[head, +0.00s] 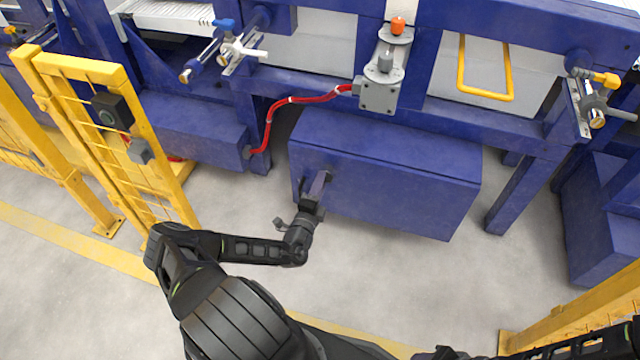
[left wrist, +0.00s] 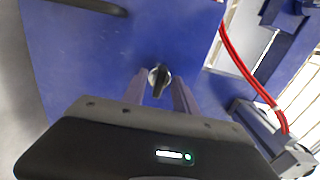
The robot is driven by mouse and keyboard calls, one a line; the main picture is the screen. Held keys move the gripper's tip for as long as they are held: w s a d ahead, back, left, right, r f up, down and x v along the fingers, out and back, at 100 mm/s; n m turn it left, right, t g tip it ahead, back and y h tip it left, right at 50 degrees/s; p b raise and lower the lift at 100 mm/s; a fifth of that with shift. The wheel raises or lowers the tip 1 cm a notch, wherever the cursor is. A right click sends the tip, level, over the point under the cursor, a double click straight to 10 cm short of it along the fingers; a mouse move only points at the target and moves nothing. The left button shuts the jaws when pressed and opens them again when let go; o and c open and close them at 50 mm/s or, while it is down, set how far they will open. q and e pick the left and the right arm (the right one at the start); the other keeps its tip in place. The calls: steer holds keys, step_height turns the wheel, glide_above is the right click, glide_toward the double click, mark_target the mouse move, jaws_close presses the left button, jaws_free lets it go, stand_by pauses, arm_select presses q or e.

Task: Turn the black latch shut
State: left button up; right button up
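The black latch (left wrist: 160,80) is a small dark knob on a round silver base, set in the blue box face. In the left wrist view its narrow black grip points down the picture, between the two finger tips of my left gripper (left wrist: 158,90). The fingers stand apart, one on each side, with a gap to the latch. I cannot tell how deep they reach around it. In the head view my left gripper (head: 319,184) is at the left part of the blue box (head: 410,200) front, and the latch is hidden there. My right gripper is not visible; only dark arm parts show at bottom right.
A dark handle (left wrist: 92,5) is on the box face. A red hose (head: 290,100) runs above the box. A yellow gate (head: 120,130) stands at left and a yellow rail (head: 575,310) at bottom right. The grey floor before the box is clear.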

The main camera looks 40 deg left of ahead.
arm_select(q)
steer(key=shift+s, duration=0.1)
steer(key=p+v, duration=0.1)
steer(key=v, duration=0.6)
steer(key=shift+s+d, duration=0.15)
steer(key=shift+s, duration=0.15)
stand_by(0.3)
